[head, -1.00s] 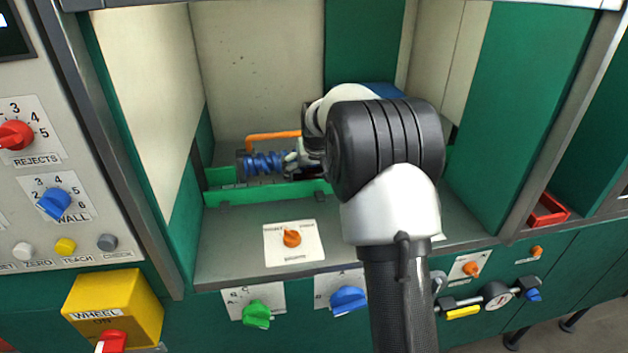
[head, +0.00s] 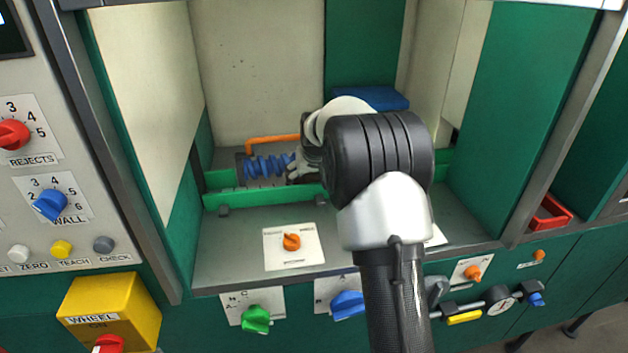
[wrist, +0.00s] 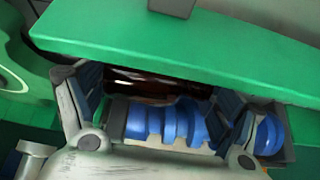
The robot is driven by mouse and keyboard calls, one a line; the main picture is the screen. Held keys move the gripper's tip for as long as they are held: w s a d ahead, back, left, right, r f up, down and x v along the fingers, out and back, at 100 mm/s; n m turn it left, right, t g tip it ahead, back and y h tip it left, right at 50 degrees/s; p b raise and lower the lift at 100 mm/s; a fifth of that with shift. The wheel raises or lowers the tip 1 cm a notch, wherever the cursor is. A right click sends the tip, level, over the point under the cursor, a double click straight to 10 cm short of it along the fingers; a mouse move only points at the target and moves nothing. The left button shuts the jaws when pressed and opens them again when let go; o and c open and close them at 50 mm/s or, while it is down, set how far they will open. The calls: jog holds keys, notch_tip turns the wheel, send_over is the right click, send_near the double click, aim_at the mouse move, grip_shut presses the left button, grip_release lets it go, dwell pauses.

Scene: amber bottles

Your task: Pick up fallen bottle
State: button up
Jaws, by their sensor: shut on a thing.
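The fallen amber bottle (wrist: 150,83) shows in the wrist view as a dark brown, glossy body lying on its side, partly under the edge of the green rail. My gripper (wrist: 160,95) has one finger at each side of it and is shut on it. The bottle's ends are hidden by the fingers and the rail. In the head view my gripper (head: 298,170) is low in the bay, beside the blue screw, and my arm covers much of it. I cannot make out the bottle clearly there.
A blue screw (head: 262,166) lies close to the gripper; its coils (wrist: 170,122) also show below the bottle. A green rail (head: 262,196) runs along the front. An orange bar (head: 272,142) and a blue block (head: 370,97) are behind. Bay walls stand left and right.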

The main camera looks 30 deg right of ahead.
jog(key=shift+c, duration=0.8)
